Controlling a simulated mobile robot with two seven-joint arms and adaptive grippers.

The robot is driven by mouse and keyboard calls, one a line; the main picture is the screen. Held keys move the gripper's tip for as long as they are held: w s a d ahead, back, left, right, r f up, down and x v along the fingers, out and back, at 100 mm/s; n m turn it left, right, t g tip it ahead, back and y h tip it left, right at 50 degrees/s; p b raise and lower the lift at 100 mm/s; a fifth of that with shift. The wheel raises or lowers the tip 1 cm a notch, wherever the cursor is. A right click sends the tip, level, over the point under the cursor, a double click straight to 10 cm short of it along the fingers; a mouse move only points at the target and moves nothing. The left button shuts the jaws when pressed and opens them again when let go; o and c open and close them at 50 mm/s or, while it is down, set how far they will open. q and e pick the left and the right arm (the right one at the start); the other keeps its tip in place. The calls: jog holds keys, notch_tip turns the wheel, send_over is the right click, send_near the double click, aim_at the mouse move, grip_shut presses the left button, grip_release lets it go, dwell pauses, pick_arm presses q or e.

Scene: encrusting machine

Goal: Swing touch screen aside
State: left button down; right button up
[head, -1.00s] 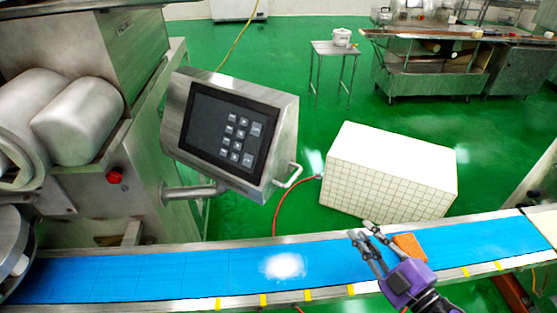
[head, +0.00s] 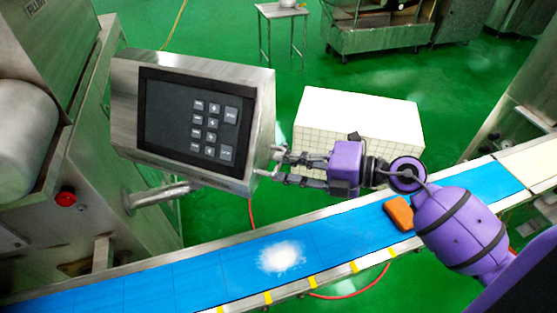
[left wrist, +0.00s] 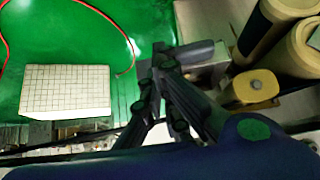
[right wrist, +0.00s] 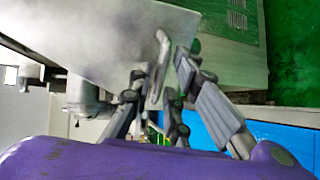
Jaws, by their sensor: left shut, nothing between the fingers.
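The touch screen (head: 190,115) is a grey metal box with a dark panel and light buttons, held on a metal arm (head: 160,197) from the machine at left. A small bent handle (head: 264,170) sits at its lower right edge. My right gripper (head: 282,168) is at this handle, its fingers apart above and below it. In the right wrist view the handle (right wrist: 158,68) lies between the spread fingers (right wrist: 162,82), nearer the left one; contact is unclear. My left gripper (left wrist: 168,62) shows only in the left wrist view, shut and empty.
A blue conveyor belt (head: 205,275) runs below the screen, with white powder (head: 282,256) and an orange sponge-like block (head: 399,213) on it. A white tiled block (head: 365,118) stands on the green floor behind. A red button (head: 66,198) is on the machine.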

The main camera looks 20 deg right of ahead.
jog(key=shift+x, duration=0.95)
grip_shut()
